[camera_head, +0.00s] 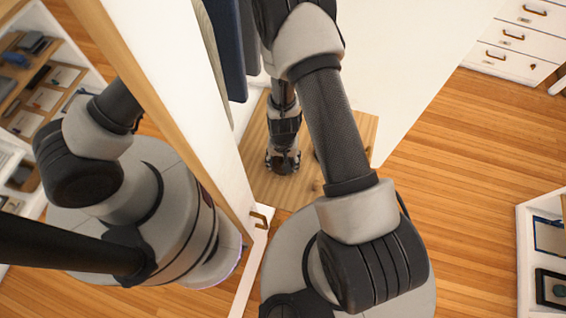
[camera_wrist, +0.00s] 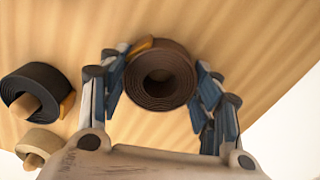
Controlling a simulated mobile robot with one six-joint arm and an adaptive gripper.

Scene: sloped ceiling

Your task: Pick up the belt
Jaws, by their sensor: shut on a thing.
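A brown rolled-up belt (camera_wrist: 160,75) lies between the two blue-padded fingers of my gripper (camera_wrist: 161,62) in the wrist view. The gripper is shut on the belt, one finger on each side of the coil. An orange-brown piece shows at the coil's upper left. In the head view my gripper (camera_head: 283,162) is low over a light wooden board inside a white cabinet. The belt cannot be made out there, as the gripper and arm hide it.
A black roll (camera_wrist: 38,88) and a beige roll (camera_wrist: 40,145) lie left of the gripper on the wooden board (camera_head: 352,125). Dark clothes (camera_head: 228,50) hang close to the arm. A mirrored door (camera_head: 185,130) stands left; drawers (camera_head: 508,42) and a shelf (camera_head: 525,235) stand right.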

